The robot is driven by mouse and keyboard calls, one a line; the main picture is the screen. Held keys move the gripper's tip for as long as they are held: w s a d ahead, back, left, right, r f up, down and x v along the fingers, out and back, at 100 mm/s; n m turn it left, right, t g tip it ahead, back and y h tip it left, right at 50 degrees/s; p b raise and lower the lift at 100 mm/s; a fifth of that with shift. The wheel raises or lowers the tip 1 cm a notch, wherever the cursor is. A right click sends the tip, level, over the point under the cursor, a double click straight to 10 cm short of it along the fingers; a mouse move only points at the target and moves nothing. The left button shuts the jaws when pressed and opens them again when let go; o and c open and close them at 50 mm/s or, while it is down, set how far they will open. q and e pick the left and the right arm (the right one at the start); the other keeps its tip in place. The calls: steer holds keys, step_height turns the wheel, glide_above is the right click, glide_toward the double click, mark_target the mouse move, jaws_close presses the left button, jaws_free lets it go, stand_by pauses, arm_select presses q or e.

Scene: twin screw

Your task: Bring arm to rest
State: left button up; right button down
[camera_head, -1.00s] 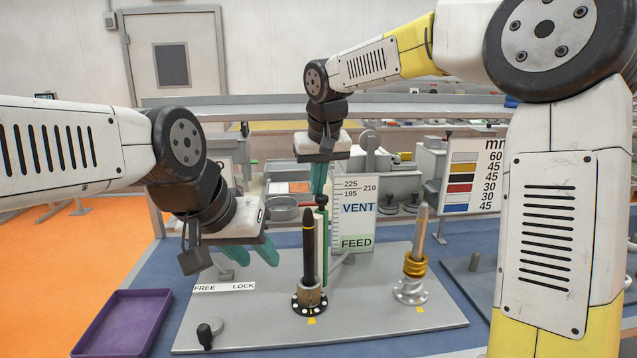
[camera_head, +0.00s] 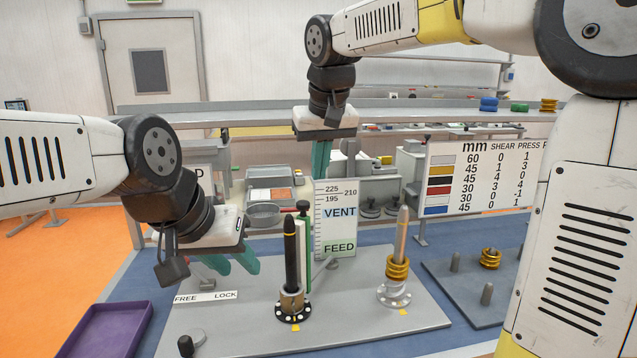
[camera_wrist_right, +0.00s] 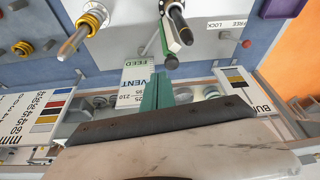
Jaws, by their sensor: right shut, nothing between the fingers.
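My left gripper (camera_head: 232,266) is at the left, tilted down above the grey plate (camera_head: 230,325), near the FREE/LOCK label (camera_head: 205,297). Its green fingers look spread apart with nothing between them. My right gripper (camera_head: 321,162) points down behind the VENT/FEED gauge card (camera_head: 340,222). Its green fingers are together and empty, and they also show in the right wrist view (camera_wrist_right: 156,92). A black-topped post (camera_head: 291,255) stands upright on the plate. To its right stands a pale post (camera_head: 402,235) with gold rings (camera_head: 397,268) round its lower part.
A purple tray (camera_head: 135,318) lies at the lower left. A grey board (camera_head: 460,280) with pegs and a gold ring (camera_head: 490,258) is at the right. A colour-coded sign (camera_head: 484,178) and a long shelf (camera_head: 420,104) stand behind. My right arm covers the far right.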

steer(key=s+d+f+m+t, duration=0.1)
steer(key=s+d+f, duration=0.4)
steer(key=s+d, duration=0.3)
steer(key=s+d+f+m+t+y, duration=0.1)
steer(key=s+d+f, duration=0.4)
steer(key=s, duration=0.5)
steer(key=d+m, duration=0.1)
steer(key=d, duration=0.1)
steer(key=shift+s+d, duration=0.35)
steer(key=shift+s, duration=0.05)
